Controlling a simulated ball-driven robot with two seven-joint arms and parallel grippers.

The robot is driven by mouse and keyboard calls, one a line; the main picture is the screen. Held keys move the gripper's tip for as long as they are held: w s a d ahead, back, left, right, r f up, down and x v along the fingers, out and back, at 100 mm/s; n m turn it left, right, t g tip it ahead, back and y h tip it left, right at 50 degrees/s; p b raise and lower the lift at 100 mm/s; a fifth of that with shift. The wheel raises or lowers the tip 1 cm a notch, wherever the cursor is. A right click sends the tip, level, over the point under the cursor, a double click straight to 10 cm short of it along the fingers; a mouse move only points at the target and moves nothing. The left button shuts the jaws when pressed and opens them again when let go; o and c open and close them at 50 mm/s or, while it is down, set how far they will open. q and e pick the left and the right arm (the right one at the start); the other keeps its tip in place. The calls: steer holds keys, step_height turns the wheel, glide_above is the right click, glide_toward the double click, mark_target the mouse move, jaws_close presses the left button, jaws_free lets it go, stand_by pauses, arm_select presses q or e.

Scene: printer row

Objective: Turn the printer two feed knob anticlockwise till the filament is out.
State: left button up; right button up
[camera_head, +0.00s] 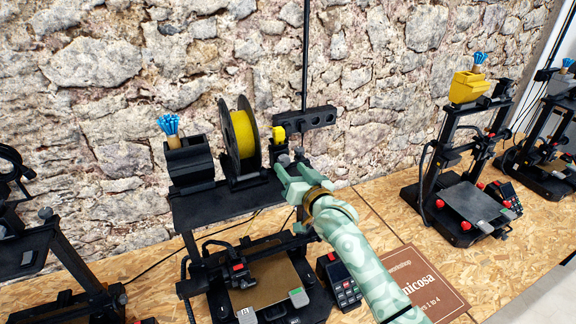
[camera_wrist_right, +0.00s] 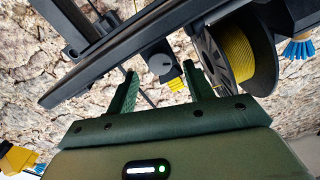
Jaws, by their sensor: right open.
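The middle printer (camera_head: 225,205) has a black top shelf with a yellow filament spool (camera_head: 240,135) in a black reel; the spool also shows in the right wrist view (camera_wrist_right: 238,55). Beside the spool is a small grey feed knob (camera_wrist_right: 160,63) with a yellow part (camera_wrist_right: 176,84) close to it. My right gripper (camera_head: 287,167) is open at the shelf's right end, in front of the knob. In the right wrist view its two green fingers stand apart with the knob seen between their tips, apparently untouched. I see no number on this printer. My left gripper is not in view.
A black box with blue bristles (camera_head: 186,160) stands left of the spool. A keypad unit (camera_head: 342,282) and a brown sign (camera_head: 425,283) lie on the chipboard bench (camera_head: 385,205). Other printers stand left and right (camera_head: 462,175). A stone wall is behind.

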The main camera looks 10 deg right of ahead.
mark_target(283, 160)
steer(key=shift+x, duration=1.35)
steer(key=c, duration=1)
steer(key=shift+n, duration=0.3)
steer(key=shift+o, duration=0.2)
steer(key=shift+r+n+p, duration=0.1)
steer(key=shift+n+p, duration=0.8)
steer(key=shift+n, duration=0.3)
steer(key=shift+n+p, duration=0.6)
steer(key=shift+n, duration=1.2)
